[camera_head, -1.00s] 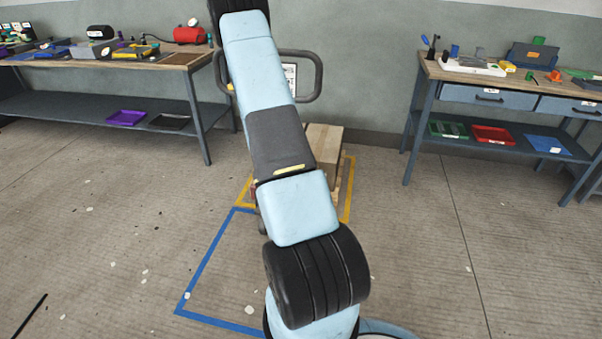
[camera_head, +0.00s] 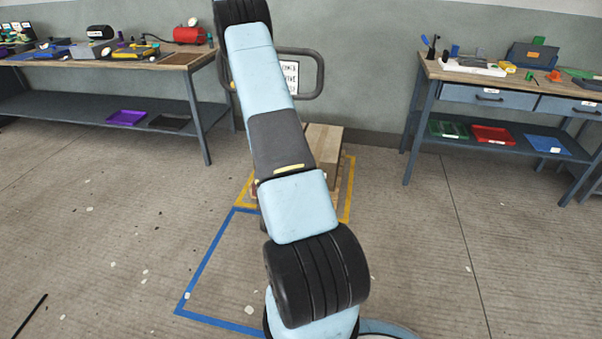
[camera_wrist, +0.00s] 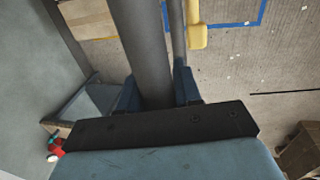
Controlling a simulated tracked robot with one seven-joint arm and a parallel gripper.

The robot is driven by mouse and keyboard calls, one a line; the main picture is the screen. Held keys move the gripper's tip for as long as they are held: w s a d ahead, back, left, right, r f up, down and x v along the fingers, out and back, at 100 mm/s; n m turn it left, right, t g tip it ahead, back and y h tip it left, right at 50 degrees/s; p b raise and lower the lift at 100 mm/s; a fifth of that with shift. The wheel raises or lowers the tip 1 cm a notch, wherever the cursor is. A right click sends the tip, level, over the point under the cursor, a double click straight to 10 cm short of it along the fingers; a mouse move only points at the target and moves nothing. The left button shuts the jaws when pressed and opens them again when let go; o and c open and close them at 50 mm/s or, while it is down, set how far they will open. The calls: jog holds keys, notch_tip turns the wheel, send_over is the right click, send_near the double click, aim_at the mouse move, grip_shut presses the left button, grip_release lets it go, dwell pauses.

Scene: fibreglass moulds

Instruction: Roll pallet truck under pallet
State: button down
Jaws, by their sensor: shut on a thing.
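The pallet truck's dark loop handle (camera_head: 320,75) rises behind my arm in the head view. The rest of the truck is mostly hidden there. A cardboard box (camera_head: 327,150) stands in the yellow floor outline; the pallet beneath it is largely hidden by my arm. In the wrist view my gripper (camera_wrist: 157,92) is shut on a thick dark grey bar (camera_wrist: 143,40) of the handle. A yellow part (camera_wrist: 197,38) shows beside the bar. My gripper is hidden in the head view. How far the forks are under the pallet cannot be seen.
Blue tape (camera_head: 208,260) marks the floor in front of the yellow tape (camera_head: 347,190). Workbenches stand at left (camera_head: 95,95) and right (camera_head: 470,72). The wall is close behind the boxed area.

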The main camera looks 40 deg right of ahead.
jog(key=shift+s+d+f, duration=0.2)
jog(key=shift+d+f, duration=0.1)
jog(key=shift+f, duration=0.1)
jog(key=c, duration=1.2)
grip_release()
jog(key=shift+c, duration=0.2)
jog(key=shift+o, duration=0.8)
jog(key=o, duration=0.4)
jog(key=shift+w+a+r, duration=0.15)
jog(key=shift+r, duration=0.05)
jog(key=shift+r, duration=0.15)
